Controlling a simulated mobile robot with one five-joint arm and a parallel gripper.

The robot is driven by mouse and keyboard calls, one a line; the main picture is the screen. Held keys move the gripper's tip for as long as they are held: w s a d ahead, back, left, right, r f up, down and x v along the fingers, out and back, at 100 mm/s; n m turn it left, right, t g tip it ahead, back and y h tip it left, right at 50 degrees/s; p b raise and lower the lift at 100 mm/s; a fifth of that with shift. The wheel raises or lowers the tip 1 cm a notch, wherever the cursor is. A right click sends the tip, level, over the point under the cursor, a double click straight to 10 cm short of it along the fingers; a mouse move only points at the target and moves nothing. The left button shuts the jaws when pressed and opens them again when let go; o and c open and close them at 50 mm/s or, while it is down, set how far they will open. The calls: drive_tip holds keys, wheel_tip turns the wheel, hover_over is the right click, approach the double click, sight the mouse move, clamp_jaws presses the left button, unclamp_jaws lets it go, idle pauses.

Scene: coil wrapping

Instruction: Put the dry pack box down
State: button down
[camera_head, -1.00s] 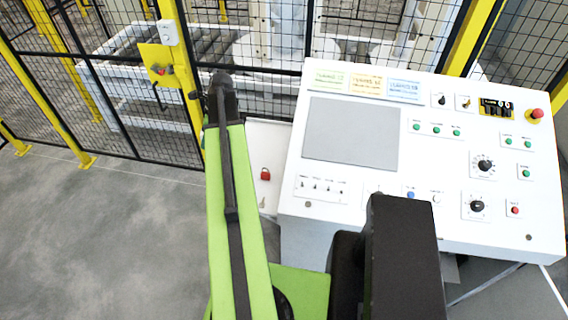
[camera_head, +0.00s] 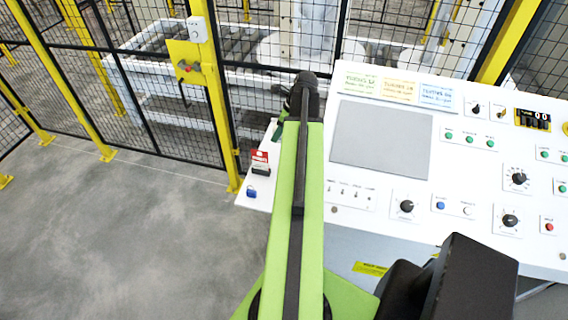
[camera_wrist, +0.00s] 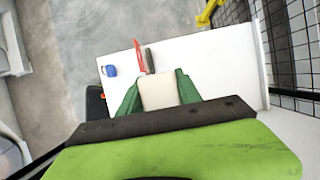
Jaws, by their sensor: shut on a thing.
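The dry pack box (camera_wrist: 158,91) is a pale, off-white block between the two green fingers of my gripper (camera_wrist: 159,94) in the wrist view. My gripper is shut on it. The box is over a white side surface (camera_wrist: 205,62); I cannot tell whether it touches it. In the head view my gripper (camera_head: 279,132) is over that surface, left of the console, mostly behind my arm. The box cannot be made out there.
A blue padlock (camera_head: 251,191) and a red and white item with a dark base (camera_head: 260,162) are on the white surface, near its left end. The control console (camera_head: 450,165) stands to the right. A yellow-framed mesh fence (camera_head: 213,100) runs behind. Grey floor lies open at left.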

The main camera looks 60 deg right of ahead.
wheel_tip(320, 180, down, 17)
drive_tip(key=b, duration=1.6)
drive_tip(key=shift+w+f, duration=0.1)
drive_tip(key=shift+f, duration=0.1)
drive_tip(key=shift+r, duration=0.25)
drive_tip(key=shift+f, duration=0.25)
drive_tip(key=c, duration=0.8)
unclamp_jaws()
drive_tip(key=shift+r, duration=0.1)
drive_tip(key=shift+c, duration=0.2)
